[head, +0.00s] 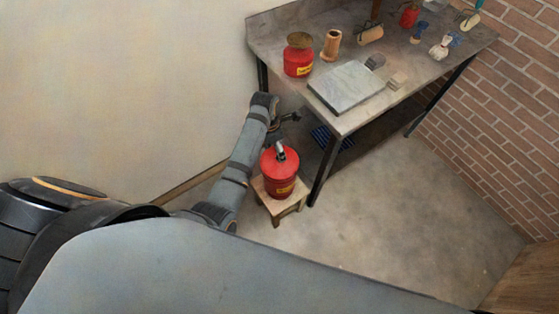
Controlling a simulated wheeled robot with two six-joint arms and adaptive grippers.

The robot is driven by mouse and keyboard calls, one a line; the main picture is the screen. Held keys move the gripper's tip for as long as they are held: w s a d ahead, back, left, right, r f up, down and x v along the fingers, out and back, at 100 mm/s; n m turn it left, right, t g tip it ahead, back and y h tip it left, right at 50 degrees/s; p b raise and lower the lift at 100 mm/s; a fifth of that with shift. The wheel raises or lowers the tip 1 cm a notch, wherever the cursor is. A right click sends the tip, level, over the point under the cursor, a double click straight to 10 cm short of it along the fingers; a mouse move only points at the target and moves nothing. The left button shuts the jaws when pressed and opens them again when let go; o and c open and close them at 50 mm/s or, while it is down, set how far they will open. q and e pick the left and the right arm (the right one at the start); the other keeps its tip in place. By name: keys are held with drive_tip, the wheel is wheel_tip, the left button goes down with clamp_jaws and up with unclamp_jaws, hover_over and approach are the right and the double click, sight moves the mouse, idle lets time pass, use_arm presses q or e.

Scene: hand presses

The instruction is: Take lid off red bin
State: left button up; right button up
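My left gripper (289,117) is above and behind the bin on the stool, beside the bench's left edge, apart from the bin. It is small and dark, so its opening is unclear. My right gripper is out of view.
The wooden stool (273,207) stands close to a front leg of the workbench (350,120). A grey stone slab (346,87), a wooden cylinder (331,45) and several tools lie on the bench. A brick wall (524,85) is at right. Open floor (400,215) lies right of the stool.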

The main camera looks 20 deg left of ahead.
sight(270, 165)
use_arm(q)
drive_tip(key=f, duration=0.6)
drive_tip(key=w+d+f+b, duration=0.1)
drive_tip(key=f, duration=0.2)
drive_tip(key=shift+d, duration=0.1)
drive_tip(key=shift+s, duration=0.15)
clamp_jaws()
idle(0.4)
